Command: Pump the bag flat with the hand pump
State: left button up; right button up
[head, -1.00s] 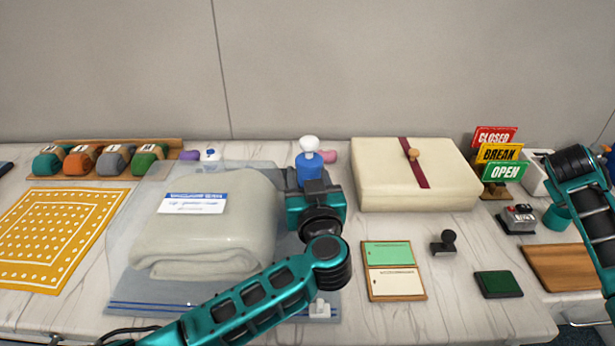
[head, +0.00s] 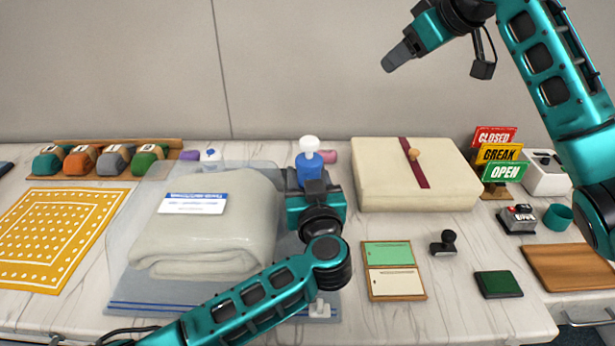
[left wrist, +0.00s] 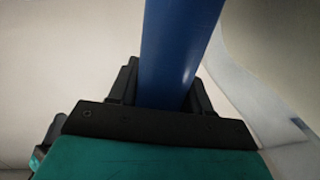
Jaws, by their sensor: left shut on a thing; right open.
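The clear storage bag (head: 150,299) lies on the table at the left with a folded pale blanket (head: 215,240) inside and a white label (head: 193,204) on top. The hand pump (head: 309,165) is a blue cylinder with a white knob, standing at the bag's back right. My left gripper (head: 312,186) is shut on its blue body, which also shows between the fingers in the left wrist view (left wrist: 178,60). The pump's lower end is hidden behind the gripper. My right gripper (head: 397,58) is open and empty, raised high above the cream bundle.
A cream bundle (head: 380,190) with a dark red strap stands right of the pump. A two-panel board (head: 393,283), a stamp (head: 444,243) and a green pad (head: 497,284) lie in front. Signs (head: 497,155) stand at the right. A yellow cloth (head: 50,240) lies far left.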

jog(key=s+a+n+g+y, duration=0.1)
jog(key=s+a+n+g, duration=0.15)
jog(key=a, duration=0.55)
jog(key=g, duration=0.3)
send_over(313, 139)
jog(key=shift+w+f+n+t, duration=0.15)
jog(key=shift+w+f+n, duration=0.05)
jog(key=shift+f, duration=0.25)
jog(key=shift+w+f+n+t, duration=0.1)
jog(key=shift+w+f+n, duration=0.1)
jog(key=shift+f, duration=0.25)
jog(key=shift+s+a+f, duration=0.15)
jog(key=shift+s, duration=0.1)
jog(key=shift+s+a+f, duration=0.1)
jog(key=shift+f, duration=4.9)
